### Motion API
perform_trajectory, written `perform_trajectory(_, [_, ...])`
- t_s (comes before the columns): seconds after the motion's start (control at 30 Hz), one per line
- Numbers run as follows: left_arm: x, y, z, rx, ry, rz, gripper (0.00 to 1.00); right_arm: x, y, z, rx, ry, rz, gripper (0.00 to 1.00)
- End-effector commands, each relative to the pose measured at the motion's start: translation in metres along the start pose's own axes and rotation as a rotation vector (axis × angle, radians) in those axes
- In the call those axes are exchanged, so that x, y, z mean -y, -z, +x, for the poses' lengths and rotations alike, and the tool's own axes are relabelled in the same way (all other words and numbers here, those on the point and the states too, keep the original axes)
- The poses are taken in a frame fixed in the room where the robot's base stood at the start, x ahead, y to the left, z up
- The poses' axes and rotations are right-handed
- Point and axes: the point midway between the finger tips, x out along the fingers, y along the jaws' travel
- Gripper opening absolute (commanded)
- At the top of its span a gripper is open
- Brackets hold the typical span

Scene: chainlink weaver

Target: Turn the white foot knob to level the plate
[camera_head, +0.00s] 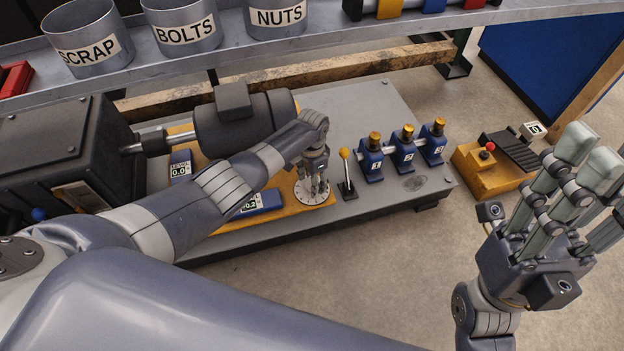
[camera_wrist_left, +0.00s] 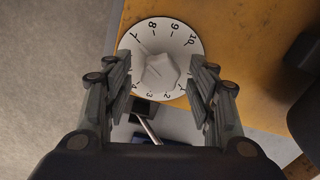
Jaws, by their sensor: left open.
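The white foot knob (camera_head: 303,199) is a round dial at the near right corner of the yellow plate (camera_head: 287,188). In the left wrist view, the numbered dial (camera_wrist_left: 150,34) has a faceted raised hub (camera_wrist_left: 161,72) at its centre. My left gripper (camera_head: 313,184) points down over the knob. Its fingers (camera_wrist_left: 160,85) stand on both sides of the hub, open, with gaps visible. Two blue level readouts sit on the plate: one (camera_head: 180,165) shows 0.0, the other (camera_head: 256,203) about 0.2, its sign unclear. My right gripper (camera_head: 580,170) is raised at the right, open and empty.
A yellow-topped lever (camera_head: 346,172) stands close right of the knob. Several numbered blue blocks (camera_head: 403,150) stand further right on the grey base. A dark motor (camera_head: 245,122) lies behind my left arm. A yellow pedal (camera_head: 487,170) is on the floor. A bin shelf (camera_head: 225,55) crosses above.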

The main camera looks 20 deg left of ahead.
Motion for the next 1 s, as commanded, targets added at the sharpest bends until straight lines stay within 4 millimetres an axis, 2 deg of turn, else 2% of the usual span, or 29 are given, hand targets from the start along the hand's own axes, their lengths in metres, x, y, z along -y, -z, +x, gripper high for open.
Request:
perform_trajectory(0.2, [0.001,0.001,-0.004,-0.002,0.001,0.0,0.52,-0.001,0.001,0.001,-0.004,-0.001,-0.002,0.4])
perform_trajectory(0.37, [0.001,0.002,-0.018,-0.004,0.001,0.001,0.52,0.0,0.0,0.001,-0.002,-0.001,-0.001,0.4])
perform_trajectory(0.47, [0.001,0.0,-0.032,-0.004,0.003,0.001,0.52,0.0,0.0,0.0,-0.002,0.0,-0.001,0.4])
perform_trajectory(0.8, [0.001,0.0,-0.098,-0.003,0.002,0.0,0.52,0.0,0.0,0.0,-0.001,0.0,0.0,0.4])
perform_trajectory(1.0, [0.0,0.0,-0.117,0.0,0.0,0.0,0.52,0.0,0.0,0.0,0.0,0.0,0.0,0.4])
